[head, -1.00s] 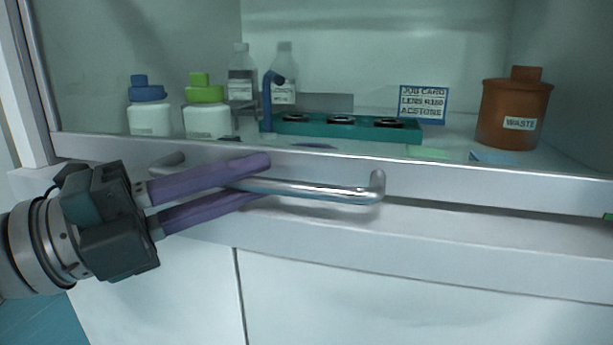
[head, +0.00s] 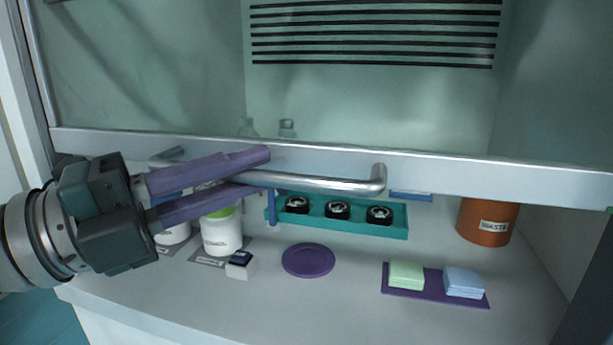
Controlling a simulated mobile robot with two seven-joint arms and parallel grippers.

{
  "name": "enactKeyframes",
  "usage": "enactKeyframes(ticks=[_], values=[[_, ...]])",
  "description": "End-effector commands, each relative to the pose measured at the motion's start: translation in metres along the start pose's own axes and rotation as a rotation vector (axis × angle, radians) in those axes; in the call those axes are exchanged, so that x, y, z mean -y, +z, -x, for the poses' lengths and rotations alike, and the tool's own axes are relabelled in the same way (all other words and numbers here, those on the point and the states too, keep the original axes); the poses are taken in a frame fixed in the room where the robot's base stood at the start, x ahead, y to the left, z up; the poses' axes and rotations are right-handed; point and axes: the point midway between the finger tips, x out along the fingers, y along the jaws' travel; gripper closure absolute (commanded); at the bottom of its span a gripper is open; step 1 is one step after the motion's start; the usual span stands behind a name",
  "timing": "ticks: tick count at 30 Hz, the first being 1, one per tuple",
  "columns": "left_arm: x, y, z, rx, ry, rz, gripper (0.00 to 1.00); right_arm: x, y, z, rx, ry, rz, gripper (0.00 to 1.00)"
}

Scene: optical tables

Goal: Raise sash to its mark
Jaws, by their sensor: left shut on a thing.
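The sash (head: 450,172) is a glass pane with a pale bottom rail, raised well above the cabinet's work surface. Its metal bar handle (head: 320,185) runs along the front of the rail. My left gripper (head: 255,167) comes in from the left with its two purple fingers shut on the handle, one above and one below the bar. A green mark (head: 609,210) shows at the far right edge, close to the right end of the rail. My right gripper is not in view.
Under the sash stand white bottles (head: 222,235), a teal tray (head: 345,225) with three black-rimmed lenses and a brown waste jar (head: 487,220). A purple disc (head: 308,260) and a purple mat (head: 433,296) with green and blue pads lie in front on the pale work surface (head: 330,310).

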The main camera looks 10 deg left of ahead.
Motion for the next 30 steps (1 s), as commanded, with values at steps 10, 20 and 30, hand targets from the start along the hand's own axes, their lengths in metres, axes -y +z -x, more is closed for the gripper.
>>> enactKeyframes(ticks=[10,20,30], values=[[0.135,0.018,-0.018,-0.003,-0.004,-0.002,1.0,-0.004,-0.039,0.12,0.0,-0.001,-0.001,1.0],[0.196,0.026,-0.027,-0.003,-0.003,-0.002,1.0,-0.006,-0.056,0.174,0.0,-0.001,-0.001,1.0],[0.21,0.028,-0.029,-0.003,-0.004,0.0,1.0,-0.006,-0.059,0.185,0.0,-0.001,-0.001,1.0]])
